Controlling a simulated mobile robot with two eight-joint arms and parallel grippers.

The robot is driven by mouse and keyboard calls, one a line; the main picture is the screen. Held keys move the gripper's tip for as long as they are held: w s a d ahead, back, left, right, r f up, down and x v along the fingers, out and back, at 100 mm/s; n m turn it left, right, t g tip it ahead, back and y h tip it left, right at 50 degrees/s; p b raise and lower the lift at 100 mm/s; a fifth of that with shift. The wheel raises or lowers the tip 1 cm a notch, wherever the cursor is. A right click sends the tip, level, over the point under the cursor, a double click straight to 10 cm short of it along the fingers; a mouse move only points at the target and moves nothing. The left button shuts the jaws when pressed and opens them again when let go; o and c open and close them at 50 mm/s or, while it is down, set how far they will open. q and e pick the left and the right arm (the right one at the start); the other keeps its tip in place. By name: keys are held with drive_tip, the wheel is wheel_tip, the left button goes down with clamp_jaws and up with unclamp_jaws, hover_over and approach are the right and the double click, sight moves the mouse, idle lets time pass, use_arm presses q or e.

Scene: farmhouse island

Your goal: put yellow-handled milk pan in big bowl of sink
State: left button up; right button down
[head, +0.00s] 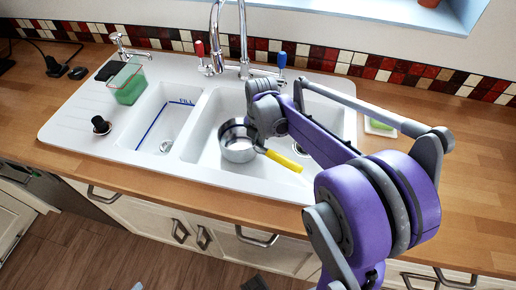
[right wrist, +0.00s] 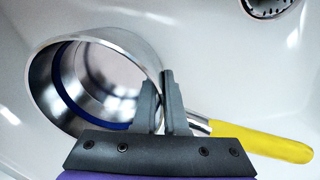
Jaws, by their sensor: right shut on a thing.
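The milk pan (head: 237,153) is a shiny steel pan with a yellow handle (head: 284,161). In the head view it is within the outline of the sink's big bowl (head: 208,122), with its handle pointing right. In the right wrist view the pan (right wrist: 45,85) is tilted toward the camera, against the white sink surface. My right gripper (right wrist: 163,88) is shut on the pan's rim near the handle, one finger inside and one outside. I cannot tell whether the pan touches the bowl's floor. My left gripper is not in view.
The small bowl (head: 157,132) with blue markings is left of the big bowl. A green-filled clear container (head: 127,85) stands on the sink's left. A chrome tap (head: 243,40) rises behind the bowls. A green sponge (head: 380,124) lies at right. A drain (right wrist: 268,6) shows in the wrist view.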

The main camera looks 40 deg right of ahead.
drive_tip(key=shift+f, duration=0.75)
drive_tip(key=shift+f, duration=0.2)
drive_tip(key=c, duration=1)
unclamp_jaws()
drive_tip(key=shift+r, duration=0.2)
drive_tip(key=shift+r, duration=0.3)
drive_tip(key=r, duration=0.3)
drive_tip(key=r+p, duration=0.1)
drive_tip(key=r, duration=0.7)
drive_tip(key=shift+s+d+r, duration=0.15)
drive_tip(key=shift+s+r, duration=0.1)
